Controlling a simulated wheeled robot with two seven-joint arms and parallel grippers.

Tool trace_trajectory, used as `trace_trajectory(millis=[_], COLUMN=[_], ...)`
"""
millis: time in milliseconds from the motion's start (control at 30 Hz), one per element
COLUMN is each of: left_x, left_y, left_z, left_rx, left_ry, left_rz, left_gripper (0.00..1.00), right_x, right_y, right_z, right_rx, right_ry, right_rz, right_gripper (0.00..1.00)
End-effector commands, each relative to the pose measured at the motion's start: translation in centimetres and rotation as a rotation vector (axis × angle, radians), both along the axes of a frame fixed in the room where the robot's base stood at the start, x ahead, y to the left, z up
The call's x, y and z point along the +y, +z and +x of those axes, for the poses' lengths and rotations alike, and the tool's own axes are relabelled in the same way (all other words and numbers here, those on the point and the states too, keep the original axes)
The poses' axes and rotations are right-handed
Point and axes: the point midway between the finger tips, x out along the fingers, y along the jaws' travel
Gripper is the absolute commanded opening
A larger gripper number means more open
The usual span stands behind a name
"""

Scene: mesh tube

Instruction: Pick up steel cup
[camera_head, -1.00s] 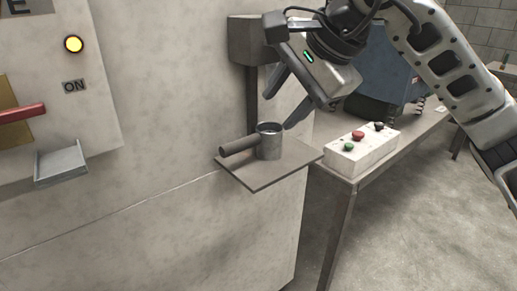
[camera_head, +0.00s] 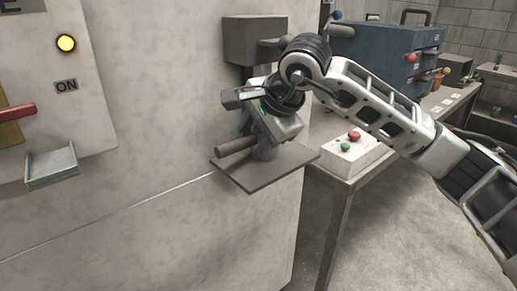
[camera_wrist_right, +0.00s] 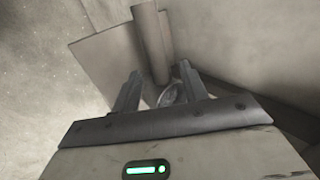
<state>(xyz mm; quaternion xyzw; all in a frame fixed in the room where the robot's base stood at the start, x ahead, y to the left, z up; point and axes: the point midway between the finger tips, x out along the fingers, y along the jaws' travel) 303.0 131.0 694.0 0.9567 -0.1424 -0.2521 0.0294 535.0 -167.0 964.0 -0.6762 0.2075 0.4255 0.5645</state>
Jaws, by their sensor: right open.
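The steel cup (camera_head: 264,153) stands on a flat grey shelf plate (camera_head: 252,184) that juts from the machine wall. Its thick dark handle (camera_head: 236,146) points left. My right gripper (camera_head: 252,130) is low over the cup and hides most of it in the head view. In the right wrist view the open fingers (camera_wrist_right: 160,72) sit on either side of the handle (camera_wrist_right: 152,42) and the cup. Only a bit of the cup's rim (camera_wrist_right: 171,95) shows between them. I cannot tell whether a finger touches it. My left gripper is not in view.
A grey box (camera_head: 252,40) with a post is fixed to the wall above the plate. A white button box (camera_head: 345,157) stands on the bench to the right. A blue machine (camera_head: 385,60) is behind my arm. A small tray (camera_head: 52,167) juts from the wall at left.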

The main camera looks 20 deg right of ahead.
Motion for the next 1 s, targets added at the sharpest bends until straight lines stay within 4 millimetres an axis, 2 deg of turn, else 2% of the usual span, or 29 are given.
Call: trace_trajectory(millis=[133,433,600,1000], left_x=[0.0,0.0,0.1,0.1], left_y=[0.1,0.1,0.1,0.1], left_z=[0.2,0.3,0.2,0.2], left_rx=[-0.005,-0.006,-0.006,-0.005], left_ry=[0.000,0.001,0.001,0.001], left_rz=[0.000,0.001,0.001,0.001], left_gripper=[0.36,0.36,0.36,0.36], right_x=[0.4,0.5,0.5,0.5], right_y=[-1.6,-1.9,-1.9,-1.6], right_z=[1.1,1.4,1.3,1.4], right_rx=[0.002,-0.002,-0.001,-0.004], right_ry=[0.000,0.000,0.000,0.000], right_rz=[0.002,0.001,0.000,0.001], right_gripper=[0.44,0.44,0.00,0.00])
